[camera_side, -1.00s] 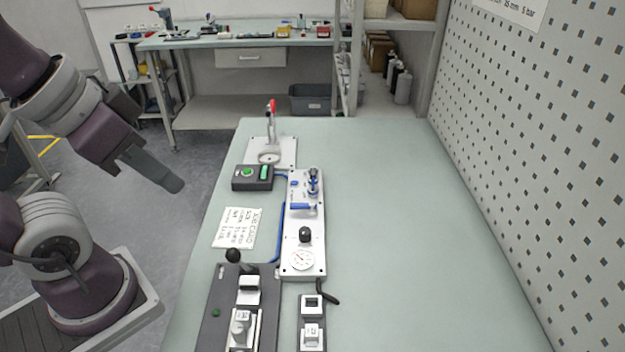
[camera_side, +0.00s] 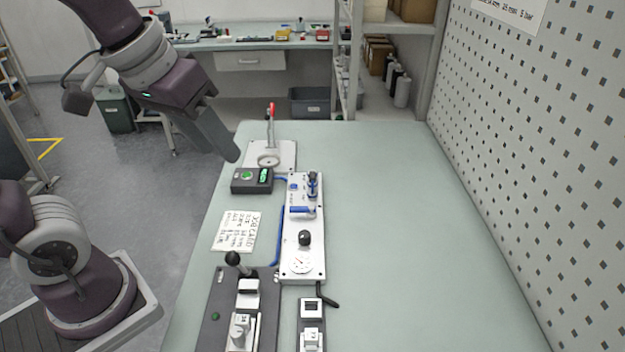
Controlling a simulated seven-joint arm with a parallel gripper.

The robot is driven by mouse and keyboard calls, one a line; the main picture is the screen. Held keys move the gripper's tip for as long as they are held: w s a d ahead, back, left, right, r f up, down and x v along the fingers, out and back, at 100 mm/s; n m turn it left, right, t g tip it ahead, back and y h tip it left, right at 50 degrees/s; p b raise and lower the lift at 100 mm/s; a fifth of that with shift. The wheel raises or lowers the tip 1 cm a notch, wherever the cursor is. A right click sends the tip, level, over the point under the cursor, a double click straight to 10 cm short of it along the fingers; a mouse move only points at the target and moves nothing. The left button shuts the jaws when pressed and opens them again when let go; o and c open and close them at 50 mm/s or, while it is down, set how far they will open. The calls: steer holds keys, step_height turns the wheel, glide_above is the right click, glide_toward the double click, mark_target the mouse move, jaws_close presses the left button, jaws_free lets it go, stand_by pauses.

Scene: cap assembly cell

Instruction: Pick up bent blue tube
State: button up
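A thin bent blue tube (camera_side: 279,235) runs down the left side of the white panel (camera_side: 305,250) on the table. It curves left at its lower end, near the dark fixture. A short blue part (camera_side: 301,210) lies on the panel below a small upright blue and dark fitting (camera_side: 313,183). My gripper (camera_side: 234,156) hangs in the air at the table's far left edge, up and left of the tube and apart from it. Its fingers overlap in this view, so their opening is hidden. I see nothing held at their tips.
A black box with green lights (camera_side: 251,180) stands left of the panel. A white plate with a red-tipped lever (camera_side: 270,140) is behind it. A dark fixture with a black knob (camera_side: 233,258) stands in front. The table's right side is clear, up to a perforated wall (camera_side: 545,150).

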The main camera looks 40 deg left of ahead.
steer(key=w+f+n, duration=0.2)
steer(key=w, duration=0.5)
steer(key=n+g+y, duration=0.2)
steer(key=n, duration=0.3)
glide_above(313, 174)
steer(key=s+d, duration=0.2)
steer(key=f, duration=1.5)
steer(key=shift+w+a+f, duration=0.1)
steer(key=shift+a, duration=0.15)
steer(key=x, duration=0.7)
steer(key=shift+w+a+f, duration=0.1)
steer(key=shift+w+a, duration=0.1)
steer(key=shift+a, duration=0.15)
jaws_close()
